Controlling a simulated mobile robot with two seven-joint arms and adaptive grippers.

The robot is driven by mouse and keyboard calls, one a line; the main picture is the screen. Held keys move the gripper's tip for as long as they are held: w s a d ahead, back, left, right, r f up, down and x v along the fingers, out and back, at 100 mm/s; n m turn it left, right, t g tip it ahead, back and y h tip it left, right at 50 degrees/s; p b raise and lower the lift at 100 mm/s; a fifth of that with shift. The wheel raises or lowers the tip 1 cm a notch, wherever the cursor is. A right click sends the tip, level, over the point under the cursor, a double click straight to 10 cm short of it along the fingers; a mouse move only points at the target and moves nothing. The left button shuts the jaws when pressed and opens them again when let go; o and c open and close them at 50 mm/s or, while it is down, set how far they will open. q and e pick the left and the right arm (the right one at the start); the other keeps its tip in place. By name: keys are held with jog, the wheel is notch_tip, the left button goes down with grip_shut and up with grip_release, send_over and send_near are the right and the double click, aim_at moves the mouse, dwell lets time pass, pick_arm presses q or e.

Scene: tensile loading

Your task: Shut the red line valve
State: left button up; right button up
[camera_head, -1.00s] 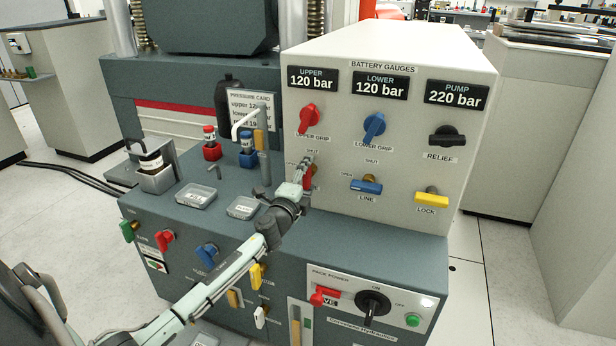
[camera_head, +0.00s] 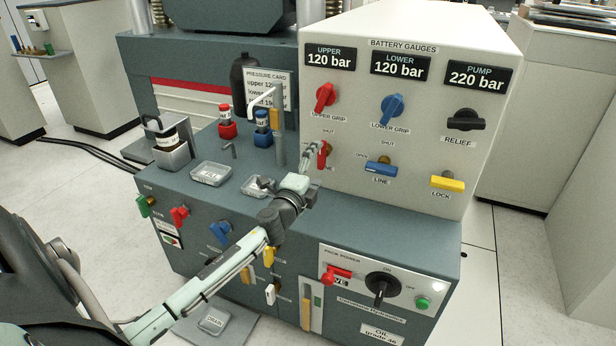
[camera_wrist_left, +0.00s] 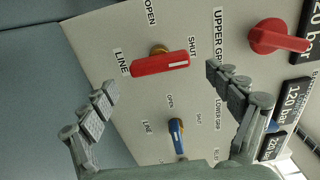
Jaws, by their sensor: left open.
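The red line valve (camera_wrist_left: 160,64) is a red bar handle on a brass stem, on the front of the light gauge panel. In the left wrist view its bar points along the line from the LINE label to the SHUT label, across the OPEN direction. In the head view the valve (camera_head: 323,155) is partly hidden by my left gripper (camera_head: 313,153). My left gripper (camera_wrist_left: 162,80) is open and empty, with a finger off each end of the bar and visible gaps between. My right gripper is not in view.
The blue line valve (camera_head: 381,168) lies crosswise beside it. The red upper grip knob (camera_head: 325,97) is above, and the blue lower grip knob (camera_head: 392,108) is to its right. A yellow lock handle (camera_head: 447,181) is further right. Clear trays (camera_head: 211,173) lie on the bench left.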

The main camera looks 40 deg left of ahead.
pick_arm(q)
jog(key=v, duration=0.7)
jog(key=shift+s+d, duration=0.1)
